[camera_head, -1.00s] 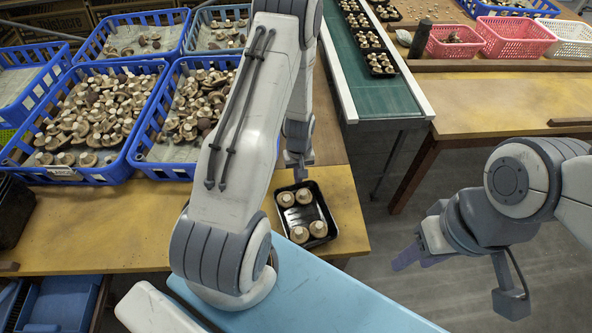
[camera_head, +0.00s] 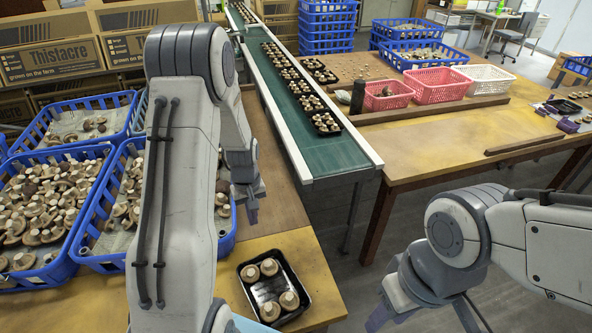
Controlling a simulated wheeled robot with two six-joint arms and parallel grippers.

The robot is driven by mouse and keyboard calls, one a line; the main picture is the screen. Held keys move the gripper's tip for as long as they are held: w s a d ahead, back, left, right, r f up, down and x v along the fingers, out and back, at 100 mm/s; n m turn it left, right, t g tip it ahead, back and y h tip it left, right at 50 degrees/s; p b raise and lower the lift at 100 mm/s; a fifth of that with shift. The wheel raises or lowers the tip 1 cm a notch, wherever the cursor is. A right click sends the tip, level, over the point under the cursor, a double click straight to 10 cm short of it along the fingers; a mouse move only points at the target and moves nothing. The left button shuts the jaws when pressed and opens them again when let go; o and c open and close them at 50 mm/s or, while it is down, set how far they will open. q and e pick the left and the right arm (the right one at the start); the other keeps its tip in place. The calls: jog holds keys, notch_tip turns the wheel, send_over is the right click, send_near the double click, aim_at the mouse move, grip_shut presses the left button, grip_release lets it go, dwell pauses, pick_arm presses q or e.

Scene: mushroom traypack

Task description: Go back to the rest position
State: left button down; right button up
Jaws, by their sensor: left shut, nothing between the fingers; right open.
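My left gripper (camera_head: 250,205) hangs with its fingers pointing down, above the table behind the black tray. It is shut and empty. The black tray (camera_head: 246,295) holds several mushrooms and sits near the table's right corner, clear of the gripper. My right gripper (camera_head: 380,312) is at the bottom right, over the floor, pointing left and down. Its fingers are partly cut off by the lower frame edge. It is open with nothing seen in it.
Blue crates (camera_head: 62,262) of mushrooms stand on the left table, partly behind my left arm. A green conveyor (camera_head: 335,155) carries filled trays. A wooden table (camera_head: 440,140) on the right holds pink baskets (camera_head: 440,84). Floor shows between the tables.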

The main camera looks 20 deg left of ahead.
pick_arm(q)
jog(key=s+d+r+m, duration=0.35)
jog(key=d+r, duration=0.25)
jog(key=d, duration=0.2)
jog(key=s+d+r+m, duration=0.2)
jog(key=d+r+m, duration=0.25)
jog(key=d, duration=0.45)
jog(key=s+d+r+m, duration=0.3)
jog(key=s+d+m, duration=0.1)
jog(key=s, duration=0.4)
jog(key=s+d+r+m+h, duration=0.1)
jog(key=s+d+r+m, duration=0.3)
jog(key=s, duration=0.5)
jog(key=shift+d+r, duration=0.2)
jog(key=shift+d, duration=0.15)
